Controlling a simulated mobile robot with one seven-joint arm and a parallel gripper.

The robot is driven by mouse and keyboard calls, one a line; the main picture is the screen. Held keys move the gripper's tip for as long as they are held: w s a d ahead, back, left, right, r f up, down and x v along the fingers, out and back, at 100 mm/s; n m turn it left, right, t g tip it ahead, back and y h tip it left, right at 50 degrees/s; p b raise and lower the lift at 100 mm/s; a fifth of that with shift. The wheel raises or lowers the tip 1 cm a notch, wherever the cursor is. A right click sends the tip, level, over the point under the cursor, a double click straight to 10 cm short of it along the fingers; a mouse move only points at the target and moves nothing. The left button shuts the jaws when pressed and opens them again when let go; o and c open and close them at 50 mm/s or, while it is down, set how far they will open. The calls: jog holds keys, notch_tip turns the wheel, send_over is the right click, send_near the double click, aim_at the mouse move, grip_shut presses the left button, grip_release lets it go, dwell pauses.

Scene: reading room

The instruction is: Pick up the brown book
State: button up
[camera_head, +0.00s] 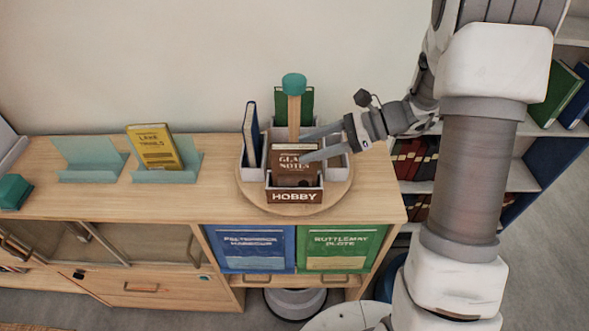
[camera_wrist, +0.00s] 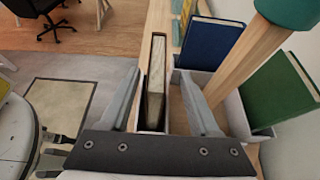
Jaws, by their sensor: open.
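The brown book (camera_head: 292,170), with pale lettering on its cover, stands upright in the front compartment of a rotating wooden organizer (camera_head: 247,190), behind a label reading HOBBY. In the wrist view the book (camera_wrist: 156,82) shows edge-on, with its pale pages up. My gripper (camera_head: 303,148) reaches in from the right at the book's top. Its fingers are open in the wrist view (camera_wrist: 160,75), one on each side of the book, with a gap visible on the right. I cannot tell whether the left finger touches it. The book's lower part is hidden by the compartment wall.
A blue book (camera_head: 251,135) and a green book (camera_head: 307,104) stand in neighbouring compartments. A wooden post with a teal knob (camera_head: 294,84) rises from the organizer's centre, close to my gripper. A yellow book (camera_head: 154,147) rests on a stand at left. The cabinet top between is clear.

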aim_at(294, 152)
jog(key=x, duration=0.4)
jog(key=shift+s+a+r+p, duration=0.1)
jog(key=shift+s+r+p, duration=0.1)
jog(key=shift+p, duration=0.1)
grip_shut()
dwell(1.1)
